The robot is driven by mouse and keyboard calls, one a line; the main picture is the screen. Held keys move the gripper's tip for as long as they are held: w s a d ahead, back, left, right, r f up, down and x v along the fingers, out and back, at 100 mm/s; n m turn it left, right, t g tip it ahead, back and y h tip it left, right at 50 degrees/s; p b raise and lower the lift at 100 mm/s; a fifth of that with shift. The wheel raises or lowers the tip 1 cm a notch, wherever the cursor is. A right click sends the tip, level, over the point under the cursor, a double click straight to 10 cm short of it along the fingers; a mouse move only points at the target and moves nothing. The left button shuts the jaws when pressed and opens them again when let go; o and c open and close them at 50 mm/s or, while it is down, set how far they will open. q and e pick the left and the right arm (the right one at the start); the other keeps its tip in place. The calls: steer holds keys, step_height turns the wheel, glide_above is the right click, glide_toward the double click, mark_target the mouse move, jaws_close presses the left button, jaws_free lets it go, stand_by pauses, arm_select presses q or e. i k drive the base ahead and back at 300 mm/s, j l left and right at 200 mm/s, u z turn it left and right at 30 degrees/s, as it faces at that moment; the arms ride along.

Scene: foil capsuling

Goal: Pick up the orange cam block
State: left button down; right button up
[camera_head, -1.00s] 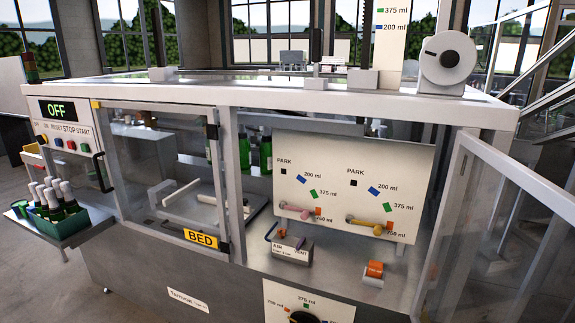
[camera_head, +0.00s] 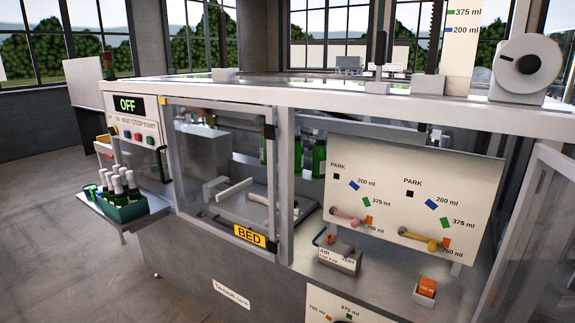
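The orange cam block (camera_head: 427,286) sits in a small pale holder (camera_head: 423,298) on the machine's inner floor, at the lower right of the head view. It lies below the right end of the white panel. Neither of my grippers shows in the head view, so whether they are open or shut is hidden.
The white panel (camera_head: 400,205) carries two levers, pink (camera_head: 347,217) and yellow (camera_head: 417,238). A grey AIR/VENT box (camera_head: 340,258) stands left of the block. An open clear door (camera_head: 535,240) is at right. A green crate of bottles (camera_head: 127,207) sits on a side shelf.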

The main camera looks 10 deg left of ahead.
mark_target(426, 286)
steer(key=u, duration=0.35)
steer(key=i+j, duration=0.2)
steer(key=i, duration=0.2)
steer(key=i+j+z, duration=0.1)
steer(key=i, duration=0.3)
steer(key=j, duration=0.1)
